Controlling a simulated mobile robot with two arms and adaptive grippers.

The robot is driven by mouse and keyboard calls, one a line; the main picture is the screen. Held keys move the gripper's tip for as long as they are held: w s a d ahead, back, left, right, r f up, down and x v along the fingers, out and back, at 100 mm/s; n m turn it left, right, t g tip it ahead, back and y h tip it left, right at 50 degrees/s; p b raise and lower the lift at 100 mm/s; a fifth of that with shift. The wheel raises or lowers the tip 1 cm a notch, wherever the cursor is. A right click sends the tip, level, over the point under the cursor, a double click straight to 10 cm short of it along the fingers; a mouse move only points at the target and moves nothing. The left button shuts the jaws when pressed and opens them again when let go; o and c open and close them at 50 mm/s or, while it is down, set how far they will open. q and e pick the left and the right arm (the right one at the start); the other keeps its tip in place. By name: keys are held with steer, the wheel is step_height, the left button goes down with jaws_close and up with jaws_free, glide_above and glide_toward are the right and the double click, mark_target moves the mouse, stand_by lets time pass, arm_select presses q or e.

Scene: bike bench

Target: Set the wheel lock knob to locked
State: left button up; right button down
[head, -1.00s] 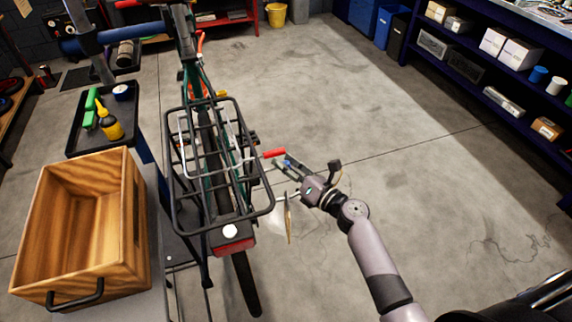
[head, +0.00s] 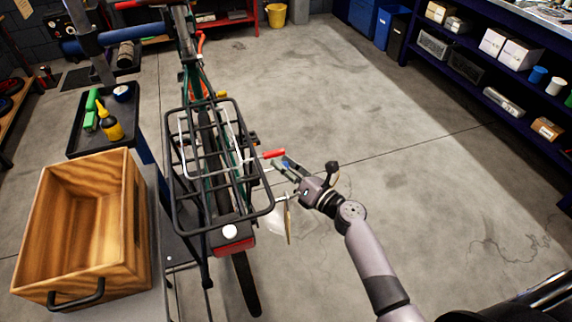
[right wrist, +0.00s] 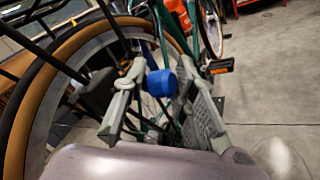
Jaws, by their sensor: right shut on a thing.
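A blue knob (right wrist: 161,83) sits between the fingertips of my right gripper in the right wrist view, beside the bicycle wheel (right wrist: 45,95). My right gripper (right wrist: 160,78) is shut on it, with one finger on each side. In the head view my right gripper (head: 277,180) reaches in from the right, just beside the black rear rack (head: 262,205) of the green bicycle. The knob cannot be made out clearly there, and its lock marking cannot be read. My left gripper is not in view.
A red-ended lever (head: 273,154) sticks out close above my right gripper. A wooden crate (head: 125,245) and a black tray (head: 75,145) stand left of the bicycle. Blue shelving (head: 470,85) is at the right. The floor between is clear.

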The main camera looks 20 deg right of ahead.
steer(key=shift+s+a+f, duration=0.1)
steer(key=shift+a+f, duration=0.05)
steer(key=shift+a, duration=1)
steer(key=c, duration=1.3)
jaws_free()
steer(key=v, duration=1.2)
steer(key=shift+d, duration=0.1)
steer(key=shift+c, duration=0.5)
